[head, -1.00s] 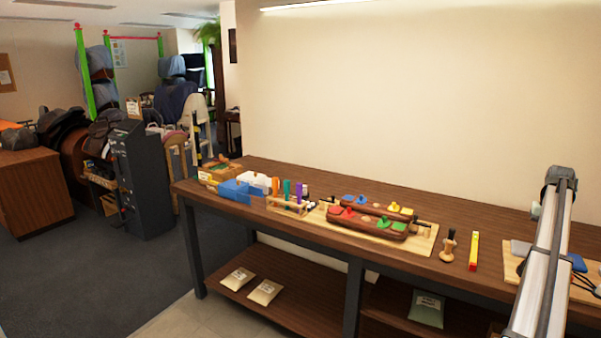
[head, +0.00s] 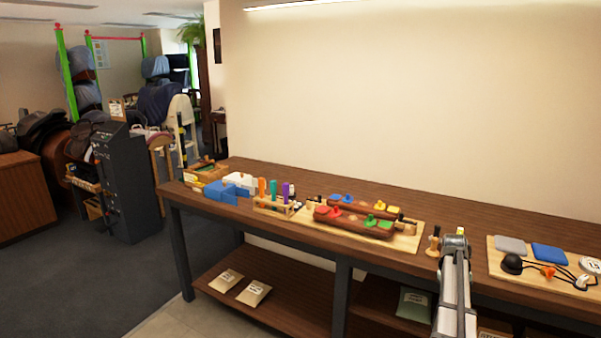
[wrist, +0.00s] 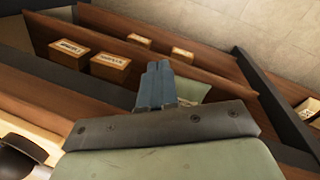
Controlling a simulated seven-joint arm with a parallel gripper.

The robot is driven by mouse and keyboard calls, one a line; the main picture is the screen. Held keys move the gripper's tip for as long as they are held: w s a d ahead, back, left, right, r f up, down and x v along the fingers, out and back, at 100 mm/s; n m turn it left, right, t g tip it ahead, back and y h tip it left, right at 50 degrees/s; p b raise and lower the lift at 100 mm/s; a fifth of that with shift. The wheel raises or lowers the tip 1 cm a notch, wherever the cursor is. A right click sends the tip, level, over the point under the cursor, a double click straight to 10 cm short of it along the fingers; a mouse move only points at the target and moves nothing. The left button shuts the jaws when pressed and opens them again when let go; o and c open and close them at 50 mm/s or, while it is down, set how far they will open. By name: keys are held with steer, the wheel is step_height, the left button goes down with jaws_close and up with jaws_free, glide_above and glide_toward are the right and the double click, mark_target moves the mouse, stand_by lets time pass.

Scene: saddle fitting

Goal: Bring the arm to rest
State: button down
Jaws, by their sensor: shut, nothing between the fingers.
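My gripper (wrist: 157,84) shows in the wrist view with its two blue-grey fingers pressed together and nothing between them. It is over open space beside the bench, with shelf boards and floor beyond it. In the head view my silver arm stands in front of the bench edge at the lower right; the gripper itself is not visible there. The wooden workbench (head: 330,184) carries a light board with a brown block set (head: 354,221) holding coloured knobs. My arm hides part of the bench front.
A board (head: 495,262) with grey and blue pads, a black knob and a cord lies on the bench right of my arm. Blue and white boxes (head: 229,191) and a rack of coloured handles (head: 272,205) stand at the left. Small labelled boxes (wrist: 110,66) sit on the lower shelf.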

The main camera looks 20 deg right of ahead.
steer(key=s+a+f+n+g+y, duration=0.1)
steer(key=s+a+f, duration=0.2)
steer(key=a+f, duration=1.15)
steer(key=s+a+f+n+g+y, duration=0.1)
steer(key=s+a+f, duration=0.2)
steer(key=a+f, duration=1.15)
steer(key=s+a+f+g, duration=0.1)
steer(key=s+a+f, duration=0.4)
steer(key=s+a, duration=0.6)
steer(key=s+a+f+n+g, duration=0.1)
steer(key=s+a+f, duration=0.4)
steer(key=s+a, duration=0.7)
steer(key=s+g, duration=0.1)
steer(key=s, duration=0.3)
steer(key=shift+a+n, duration=0.3)
steer(key=c, duration=1.8)
jaws_free()
